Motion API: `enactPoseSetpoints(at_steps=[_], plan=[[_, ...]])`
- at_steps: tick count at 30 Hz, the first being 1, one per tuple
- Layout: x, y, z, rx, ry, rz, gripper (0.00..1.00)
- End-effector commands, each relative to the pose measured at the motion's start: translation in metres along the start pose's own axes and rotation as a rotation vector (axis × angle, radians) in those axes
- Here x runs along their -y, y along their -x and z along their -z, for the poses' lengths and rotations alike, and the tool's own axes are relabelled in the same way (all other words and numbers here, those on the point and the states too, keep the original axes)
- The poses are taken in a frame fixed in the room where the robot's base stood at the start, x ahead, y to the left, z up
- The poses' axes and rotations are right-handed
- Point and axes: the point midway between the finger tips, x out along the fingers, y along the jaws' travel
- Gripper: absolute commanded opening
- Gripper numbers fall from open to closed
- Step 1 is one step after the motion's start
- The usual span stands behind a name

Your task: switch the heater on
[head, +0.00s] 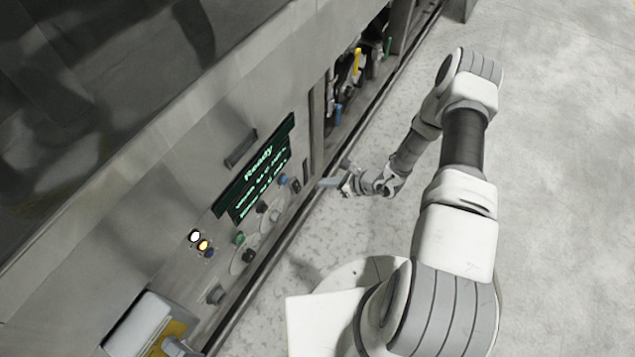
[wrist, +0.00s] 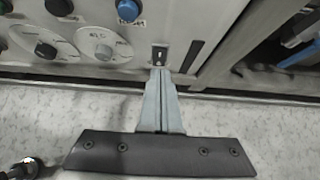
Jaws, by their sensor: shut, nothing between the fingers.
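A small black rocker switch (wrist: 160,53) sits on a light plate on the machine's panel. In the head view, a dark switch (head: 296,184) shows near the panel's right end. I cannot read a heater label on it. My gripper (wrist: 160,74) is shut and empty, its fingertips together and pointing at the panel. In the wrist view the tips lie just below the switch; I cannot tell whether they touch it. In the head view my gripper (head: 326,183) is in front of the panel, close to the switch.
A display (head: 262,170) reads "Ready". A blue button (wrist: 130,9), dials (wrist: 103,45) and a black knob (wrist: 46,50) lie left of the switch. An open bay with pipes and a yellow handle (head: 357,60) is to the right. The floor (head: 560,200) is clear.

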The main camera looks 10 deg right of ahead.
Motion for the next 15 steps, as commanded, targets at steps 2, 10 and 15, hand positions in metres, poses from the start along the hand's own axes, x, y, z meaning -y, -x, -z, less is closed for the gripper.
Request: enactPoseSetpoints(at_steps=[2,10,15], plan=[[0.000,0.011,-0.004,0.000,0.000,0.001,0.00],[0.000,0.021,-0.007,0.001,0.000,0.000,0.00],[0.000,0.021,-0.006,0.001,0.000,0.000,0.00]])
